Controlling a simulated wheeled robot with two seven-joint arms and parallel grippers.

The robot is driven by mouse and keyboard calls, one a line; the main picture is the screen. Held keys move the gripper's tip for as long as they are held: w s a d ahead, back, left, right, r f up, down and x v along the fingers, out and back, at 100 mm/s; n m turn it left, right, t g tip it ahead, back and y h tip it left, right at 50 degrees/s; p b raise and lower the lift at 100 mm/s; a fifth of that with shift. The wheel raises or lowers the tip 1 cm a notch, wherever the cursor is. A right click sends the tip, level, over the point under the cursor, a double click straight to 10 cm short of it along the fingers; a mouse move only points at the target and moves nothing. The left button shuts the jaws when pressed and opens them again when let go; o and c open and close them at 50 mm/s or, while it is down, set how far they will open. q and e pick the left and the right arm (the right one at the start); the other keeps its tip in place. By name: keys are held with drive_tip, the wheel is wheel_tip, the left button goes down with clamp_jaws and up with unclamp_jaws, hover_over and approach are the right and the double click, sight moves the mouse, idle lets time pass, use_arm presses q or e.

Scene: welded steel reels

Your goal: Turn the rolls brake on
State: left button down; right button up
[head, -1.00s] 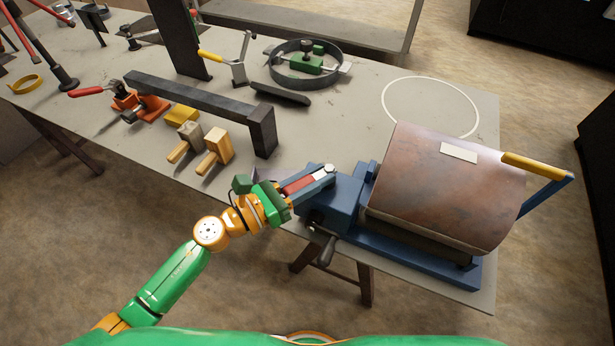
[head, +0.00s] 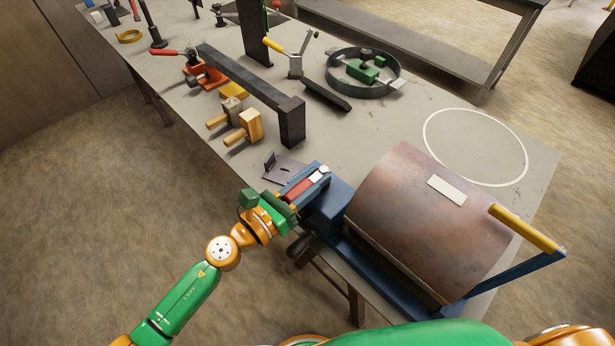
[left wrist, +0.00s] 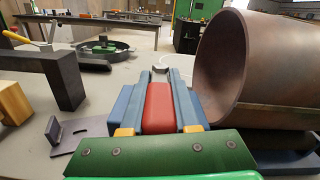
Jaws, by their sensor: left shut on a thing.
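The blue rolls machine (head: 327,214) stands at the near right end of the bench, with a curved brown steel sheet (head: 415,235) over it. A red brake handle (head: 298,189) with a pale metal end sits at the machine's left end. My left gripper (head: 306,182) is shut on this red handle, with a blue finger along each side. In the left wrist view the red handle (left wrist: 158,108) lies between the fingers and points away from the wrist. The handle's pivot is mostly hidden. My right gripper is not in view.
A yellow-handled blue lever (head: 525,229) sticks out at the machine's right end. A dark steel bar frame (head: 245,80), wooden mallets (head: 243,127) and a ring with a green clamp (head: 363,75) are on the bench. A white circle (head: 476,147) marks bare bench top.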

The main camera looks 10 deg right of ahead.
sight(287, 201)
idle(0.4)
use_arm(q)
drive_tip(key=c, duration=0.8)
unclamp_jaws()
drive_tip(key=shift+c, duration=0.2)
drive_tip(key=shift+o, duration=0.8)
drive_tip(key=b+v, duration=0.1)
drive_tip(key=v, duration=0.6)
drive_tip(key=shift+b, duration=0.4)
